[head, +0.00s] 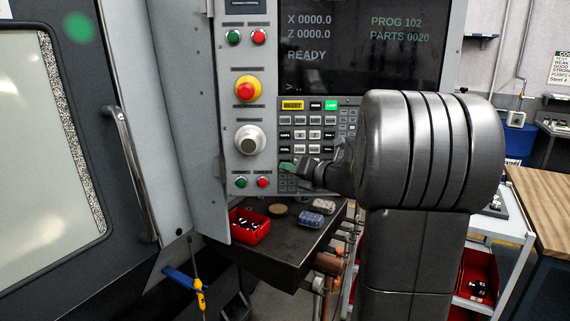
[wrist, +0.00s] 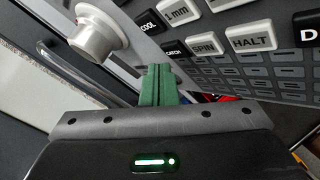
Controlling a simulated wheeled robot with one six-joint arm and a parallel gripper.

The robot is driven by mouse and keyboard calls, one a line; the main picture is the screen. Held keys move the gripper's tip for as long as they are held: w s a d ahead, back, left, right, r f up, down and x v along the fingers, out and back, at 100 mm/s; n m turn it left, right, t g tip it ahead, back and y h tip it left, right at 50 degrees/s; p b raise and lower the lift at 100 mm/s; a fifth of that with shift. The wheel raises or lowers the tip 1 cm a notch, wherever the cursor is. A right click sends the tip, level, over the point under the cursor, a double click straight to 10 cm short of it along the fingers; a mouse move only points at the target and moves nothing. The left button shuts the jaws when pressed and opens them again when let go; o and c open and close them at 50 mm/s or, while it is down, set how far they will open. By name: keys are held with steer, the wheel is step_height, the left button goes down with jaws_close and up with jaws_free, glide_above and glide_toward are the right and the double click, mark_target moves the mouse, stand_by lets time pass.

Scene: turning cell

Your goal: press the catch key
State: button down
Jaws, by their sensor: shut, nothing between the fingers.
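The catch key (wrist: 174,49) is a small black key with white lettering in the wrist view, left of the SPIN key (wrist: 206,45) and below the COOL key (wrist: 148,27). My gripper (wrist: 157,68) has green fingers, closed together and empty. In the wrist view the fingertips are just below and left of the catch key. In the head view my gripper (head: 286,167) is in front of the lower left part of the keypad (head: 320,115), under the bottom row of large keys. I cannot tell whether the tips touch the panel.
A grey rotary knob (head: 250,139) and red-yellow emergency stop (head: 247,88) are left of the keypad. Green and red buttons (head: 252,182) sit near my fingertips. A dark shelf (head: 280,250) with a red bin (head: 249,226) is below. The machine door handle (head: 130,170) is at left.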

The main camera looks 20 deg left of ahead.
steer(key=s, duration=0.1)
steer(key=s+d, duration=0.1)
steer(key=s, duration=0.1)
steer(key=s+d, duration=0.1)
steer(key=shift+s+d, duration=0.1)
steer(key=shift+s, duration=0.2)
stand_by(0.6)
steer(key=w+b, duration=0.1)
steer(key=b, duration=0.2)
steer(key=shift+w+a+f, duration=0.2)
steer(key=shift+w+a, duration=0.15)
steer(key=shift+a, duration=0.05)
steer(key=shift+s+d+r, duration=0.1)
steer(key=shift+s+d, duration=0.3)
steer(key=shift+s, duration=0.45)
steer(key=shift+s+d+r, duration=0.1)
steer(key=shift+s+d, duration=0.35)
steer(key=shift+s, duration=0.4)
steer(key=shift+s+d, duration=0.4)
steer(key=shift+s, duration=0.45)
